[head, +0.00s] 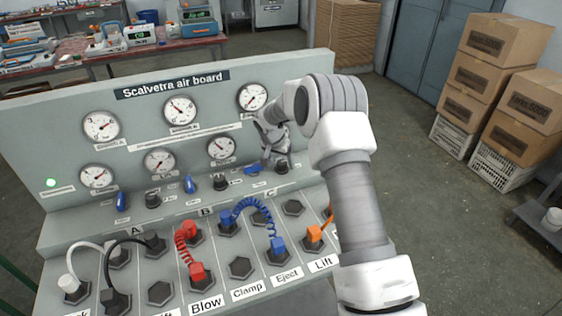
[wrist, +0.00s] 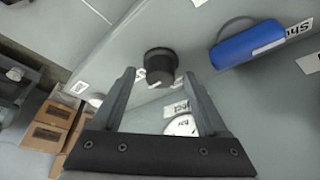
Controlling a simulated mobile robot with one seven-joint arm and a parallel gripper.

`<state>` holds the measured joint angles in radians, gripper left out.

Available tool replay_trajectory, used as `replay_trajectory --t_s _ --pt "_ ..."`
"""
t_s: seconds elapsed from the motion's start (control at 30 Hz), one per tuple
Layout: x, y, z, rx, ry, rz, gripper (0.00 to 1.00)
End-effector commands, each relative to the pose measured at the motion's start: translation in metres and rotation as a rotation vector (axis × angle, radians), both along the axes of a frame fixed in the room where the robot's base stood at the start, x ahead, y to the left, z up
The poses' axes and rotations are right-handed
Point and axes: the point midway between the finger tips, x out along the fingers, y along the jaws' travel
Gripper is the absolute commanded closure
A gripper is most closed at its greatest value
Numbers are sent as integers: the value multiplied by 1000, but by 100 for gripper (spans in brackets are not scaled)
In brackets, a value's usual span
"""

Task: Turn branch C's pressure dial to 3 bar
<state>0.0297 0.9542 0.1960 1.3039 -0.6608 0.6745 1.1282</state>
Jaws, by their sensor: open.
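Branch C's pressure dial is the right-hand black knob (head: 282,168) on the board's ledge, below the large upper-right gauge (head: 253,97). In the wrist view the black knob (wrist: 160,62) lies between and slightly beyond the fingertips. My gripper (head: 272,160) is open and empty, and it is beside this knob in the head view. In the wrist view my gripper (wrist: 158,76) has one finger on each side of the knob, with no clear contact. The gauge's needle points to the lower left; its numbers are too small to read.
A blue lever (wrist: 248,45) is close to the right of the knob in the wrist view. Other black knobs (head: 220,182) and blue levers (head: 190,184) line the ledge. Coloured hoses (head: 250,203) arch over the lower panel. Cardboard boxes (head: 507,45) stand off to the right.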

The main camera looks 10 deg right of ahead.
Motion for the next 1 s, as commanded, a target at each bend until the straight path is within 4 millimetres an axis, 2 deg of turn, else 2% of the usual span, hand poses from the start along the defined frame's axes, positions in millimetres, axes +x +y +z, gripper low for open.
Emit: replay_trajectory --t_s 0.3,0.73,1.0 --pt "1 0 -2 1 -1 0 24" --pt "1 0 -2 1 -1 0 100" --pt "0 0 -2 1 0 17 100"
